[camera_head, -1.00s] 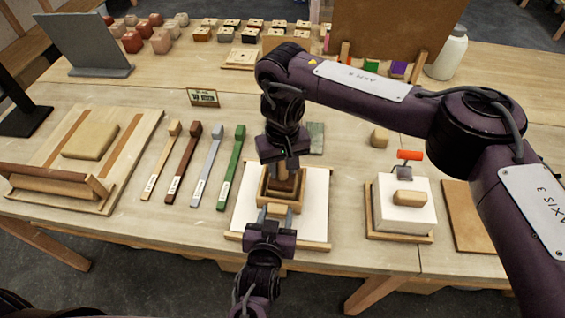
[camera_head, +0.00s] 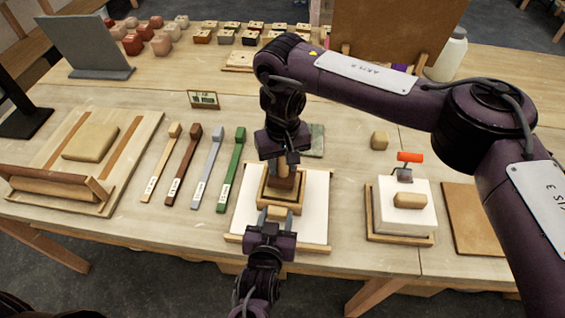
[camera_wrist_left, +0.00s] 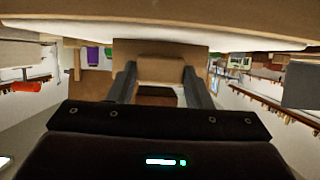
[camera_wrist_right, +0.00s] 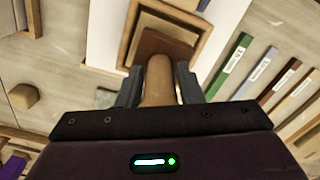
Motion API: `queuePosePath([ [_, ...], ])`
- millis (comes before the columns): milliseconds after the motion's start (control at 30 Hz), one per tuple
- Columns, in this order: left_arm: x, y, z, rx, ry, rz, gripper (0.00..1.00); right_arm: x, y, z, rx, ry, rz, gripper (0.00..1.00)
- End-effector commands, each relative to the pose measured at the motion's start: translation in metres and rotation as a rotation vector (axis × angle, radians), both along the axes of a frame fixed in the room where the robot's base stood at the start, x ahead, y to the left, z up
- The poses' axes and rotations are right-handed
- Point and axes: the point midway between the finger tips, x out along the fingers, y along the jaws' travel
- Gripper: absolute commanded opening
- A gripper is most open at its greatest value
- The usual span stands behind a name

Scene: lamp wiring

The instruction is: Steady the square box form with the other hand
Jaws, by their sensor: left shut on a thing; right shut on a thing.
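The square box form (camera_head: 297,201) is a light wooden frame on a white sheet (camera_head: 318,206) at the front middle of the table. It also shows in the right wrist view (camera_wrist_right: 200,52). My left gripper (camera_head: 273,215) is at its near side, shut on a wooden part of it (camera_wrist_left: 160,70). My right gripper (camera_head: 281,163) is above the form, shut on the rounded wooden handle (camera_wrist_right: 157,82) of a press block. The block's brown square base (camera_wrist_right: 165,44) sits within the frame's opening in the right wrist view. The form's inside is partly hidden by the block and gripper.
Several coloured strips (camera_head: 207,168) lie left of the form. A slab board with a roller (camera_head: 54,190) is farther left. A white block with an orange-handled tool (camera_head: 405,205) stands to the right. My right arm spans the table's right half.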

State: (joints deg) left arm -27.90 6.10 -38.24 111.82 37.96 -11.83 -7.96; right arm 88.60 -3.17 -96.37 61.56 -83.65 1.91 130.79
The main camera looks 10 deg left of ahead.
Motion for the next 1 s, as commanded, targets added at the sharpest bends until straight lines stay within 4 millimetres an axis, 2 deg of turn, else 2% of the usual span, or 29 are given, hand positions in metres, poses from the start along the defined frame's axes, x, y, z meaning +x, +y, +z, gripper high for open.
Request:
queuePosePath([
  [633, 0.0, 0.0, 0.001, -0.001, -0.001, 0.001, 0.18, 0.001, 0.0, 0.052, -0.001, -0.004, 0.0, 0.0],
  [1000, 0.0, 0.0, 0.001, 0.0, -0.001, 0.001, 0.18, 0.0, 0.0, 0.059, 0.0, -0.001, 0.0, 0.0],
])
